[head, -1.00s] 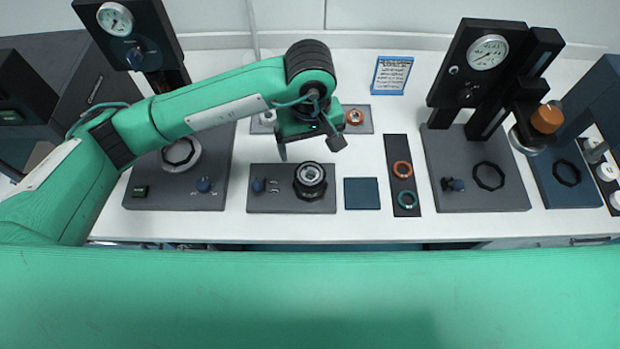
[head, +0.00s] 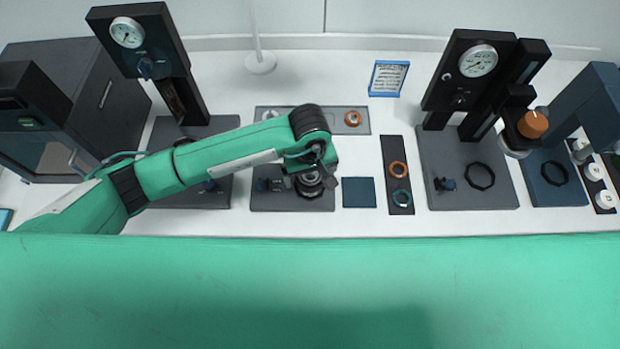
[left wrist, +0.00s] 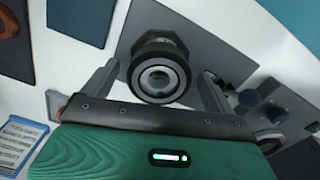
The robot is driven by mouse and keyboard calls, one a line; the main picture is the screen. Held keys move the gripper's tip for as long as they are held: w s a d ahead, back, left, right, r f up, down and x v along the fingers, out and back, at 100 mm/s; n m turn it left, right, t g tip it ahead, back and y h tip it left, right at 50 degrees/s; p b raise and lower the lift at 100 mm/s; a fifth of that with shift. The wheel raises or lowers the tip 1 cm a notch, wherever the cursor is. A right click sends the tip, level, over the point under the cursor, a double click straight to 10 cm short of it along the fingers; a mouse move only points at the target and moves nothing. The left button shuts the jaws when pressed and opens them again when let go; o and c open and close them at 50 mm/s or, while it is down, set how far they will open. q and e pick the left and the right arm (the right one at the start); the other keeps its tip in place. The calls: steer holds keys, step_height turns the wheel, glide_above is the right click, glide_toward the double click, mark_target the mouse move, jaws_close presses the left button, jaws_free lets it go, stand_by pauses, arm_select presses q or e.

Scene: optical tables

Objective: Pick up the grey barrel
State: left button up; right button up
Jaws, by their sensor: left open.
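The grey barrel (head: 309,191), a round dark body with a pale metal ring and lens-like centre, stands on a grey plate (head: 262,203) in the middle of the table. My left arm and gripper partly cover it in the head view. My left gripper (head: 312,181) is above it, fingers pointing down. In the left wrist view the barrel (left wrist: 160,72) is seen end-on between the two open fingers (left wrist: 159,80), with a gap on each side. My right gripper is not in view.
A small blue knob (head: 262,185) sits on the same plate, left of the barrel. Gauge stands (head: 470,85) rise at both sides.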

arm_select(q)
steer(key=c, duration=1.4)
